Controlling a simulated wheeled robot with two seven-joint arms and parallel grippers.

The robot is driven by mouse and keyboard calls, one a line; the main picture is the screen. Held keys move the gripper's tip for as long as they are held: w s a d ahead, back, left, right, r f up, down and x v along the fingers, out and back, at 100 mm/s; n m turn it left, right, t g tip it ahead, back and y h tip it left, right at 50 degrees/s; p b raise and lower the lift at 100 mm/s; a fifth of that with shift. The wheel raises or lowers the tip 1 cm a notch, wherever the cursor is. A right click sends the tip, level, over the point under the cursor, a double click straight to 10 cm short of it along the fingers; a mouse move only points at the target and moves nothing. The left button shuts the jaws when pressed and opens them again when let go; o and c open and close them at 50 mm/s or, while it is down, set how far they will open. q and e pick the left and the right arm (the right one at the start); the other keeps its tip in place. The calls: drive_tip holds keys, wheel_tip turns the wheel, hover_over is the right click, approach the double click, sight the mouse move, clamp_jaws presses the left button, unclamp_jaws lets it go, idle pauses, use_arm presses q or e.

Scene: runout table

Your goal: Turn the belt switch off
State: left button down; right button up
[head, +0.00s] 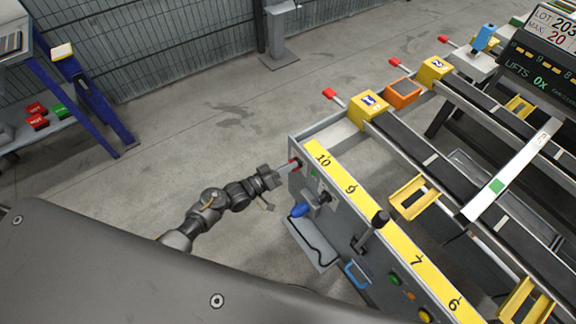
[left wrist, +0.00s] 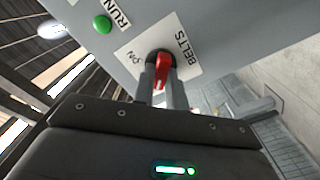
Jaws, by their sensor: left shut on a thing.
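The belt switch (left wrist: 162,68) is a red handle on a white plate (left wrist: 184,44) marked BELTS, with ON lettering at its left, in the left wrist view. My left gripper (left wrist: 160,88) is shut on the red handle, one finger on each side. In the head view my left gripper (head: 284,172) reaches the end face of the grey machine panel (head: 310,205), where a bit of the red switch (head: 294,163) shows. The OFF marking is not visible. My right gripper is not in view.
A green RUN lamp (left wrist: 102,25) sits beside the switch plate. A blue handle (head: 301,210) and a black lever (head: 372,232) stick out along the panel. Yellow blocks (head: 368,110) with red-tipped rods stand beyond.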

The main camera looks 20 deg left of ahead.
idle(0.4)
use_arm(q)
drive_tip(key=c, duration=1.4)
unclamp_jaws()
drive_tip(key=shift+c, duration=0.2)
drive_tip(key=v, duration=1.1)
drive_tip(key=shift+b, duration=0.45)
